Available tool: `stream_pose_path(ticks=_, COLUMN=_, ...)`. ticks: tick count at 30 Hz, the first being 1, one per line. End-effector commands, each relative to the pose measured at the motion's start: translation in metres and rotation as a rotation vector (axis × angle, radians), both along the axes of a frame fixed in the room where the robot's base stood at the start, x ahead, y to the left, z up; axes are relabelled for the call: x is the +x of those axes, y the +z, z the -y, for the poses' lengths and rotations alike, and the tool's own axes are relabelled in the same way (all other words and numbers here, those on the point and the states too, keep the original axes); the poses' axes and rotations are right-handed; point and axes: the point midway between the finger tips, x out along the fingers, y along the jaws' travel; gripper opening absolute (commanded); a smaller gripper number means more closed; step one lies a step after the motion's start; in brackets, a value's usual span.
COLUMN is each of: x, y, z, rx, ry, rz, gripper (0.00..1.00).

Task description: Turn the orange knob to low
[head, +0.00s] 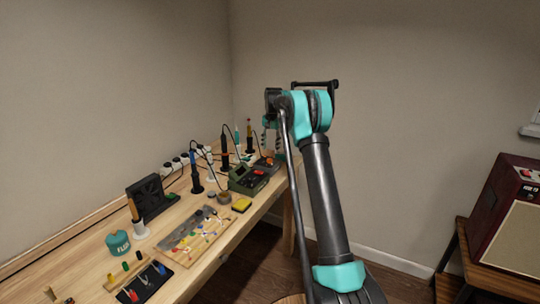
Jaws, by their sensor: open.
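My gripper (271,141) is at the far end of the workbench, pointing down over its back right part. Its jaws look small and dark but stand apart, with nothing seen between them. Below and left of it is a dark green box-shaped station (249,179) with reddish spots on its front and top. A second small dark unit (266,162) with a bit of orange-red sits behind it, just under my gripper. I cannot make out an orange knob or its setting at this size. My gripper and arm partly hide the bench's far end.
The wooden workbench (205,263) holds several stands with upright tools, a yellow sponge-like block (241,205), a circuit board (194,233) and a teal tin (118,242). A power strip lies along the wall. A red amplifier (508,215) stands at the right. Open floor lies between.

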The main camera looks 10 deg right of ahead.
Motion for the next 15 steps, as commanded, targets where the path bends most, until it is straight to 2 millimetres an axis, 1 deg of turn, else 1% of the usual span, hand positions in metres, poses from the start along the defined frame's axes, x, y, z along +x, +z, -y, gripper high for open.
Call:
stream_pose_path(ticks=1, x=0.000, y=0.011, z=0.001, rx=0.000, ry=0.000, rz=0.000, gripper=0.46)
stream_pose_path(ticks=6, x=-0.001, y=0.040, z=0.002, rx=0.000, ry=0.000, rz=0.000, gripper=0.46)
stream_pose_path(ticks=10, x=-0.002, y=0.054, z=0.003, rx=0.000, ry=0.000, rz=0.000, gripper=0.46)
stream_pose_path(ticks=15, x=-0.002, y=0.061, z=0.003, rx=0.000, ry=0.000, rz=0.000, gripper=0.46)
